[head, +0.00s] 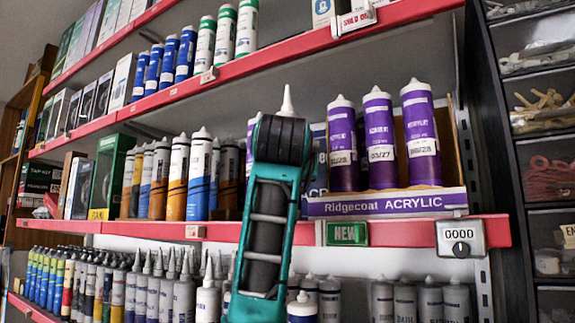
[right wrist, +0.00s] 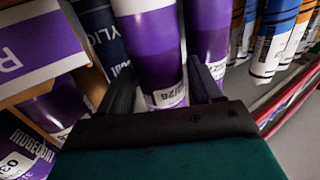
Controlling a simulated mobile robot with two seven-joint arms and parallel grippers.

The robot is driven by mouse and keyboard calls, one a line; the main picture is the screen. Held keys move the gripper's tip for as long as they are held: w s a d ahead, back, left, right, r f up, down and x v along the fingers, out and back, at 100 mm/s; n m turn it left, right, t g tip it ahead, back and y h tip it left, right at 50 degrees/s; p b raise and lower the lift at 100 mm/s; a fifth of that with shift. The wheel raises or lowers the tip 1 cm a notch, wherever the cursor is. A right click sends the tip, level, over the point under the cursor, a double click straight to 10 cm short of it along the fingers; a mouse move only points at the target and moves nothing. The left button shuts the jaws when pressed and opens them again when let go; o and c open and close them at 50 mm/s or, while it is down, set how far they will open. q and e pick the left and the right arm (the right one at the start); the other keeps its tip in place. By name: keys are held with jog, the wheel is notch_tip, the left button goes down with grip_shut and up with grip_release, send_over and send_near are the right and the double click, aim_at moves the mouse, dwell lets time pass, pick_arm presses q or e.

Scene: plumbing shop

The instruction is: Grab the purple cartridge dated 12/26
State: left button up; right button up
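Purple cartridges with white nozzles stand on the middle shelf in the head view: one with a hard-to-read date (head: 342,150), one that reads 03/27 (head: 381,140) and one that seems to read 09/28 (head: 421,135). More purple cartridges are mostly hidden behind my right gripper (head: 283,135); a white nozzle (head: 287,103) rises above it. In the right wrist view the fingers of my right gripper (right wrist: 162,85) are apart, with a purple cartridge (right wrist: 148,45) between or just beyond them. Its date label is partly visible, perhaps 12/26. Contact cannot be told. My left gripper is out of view.
A second purple cartridge (right wrist: 208,30) stands close beside it. Blue and orange cartridges (head: 178,180) are to the left in the head view. A Ridgecoat Acrylic tray lip (head: 390,203) and the red shelf edge (head: 400,233) are in front. Drawers (head: 548,170) stand at the right.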

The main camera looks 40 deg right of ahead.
grip_shut()
dwell(0.4)
jog(key=shift+d+r, duration=0.1)
jog(key=shift+r, duration=0.1)
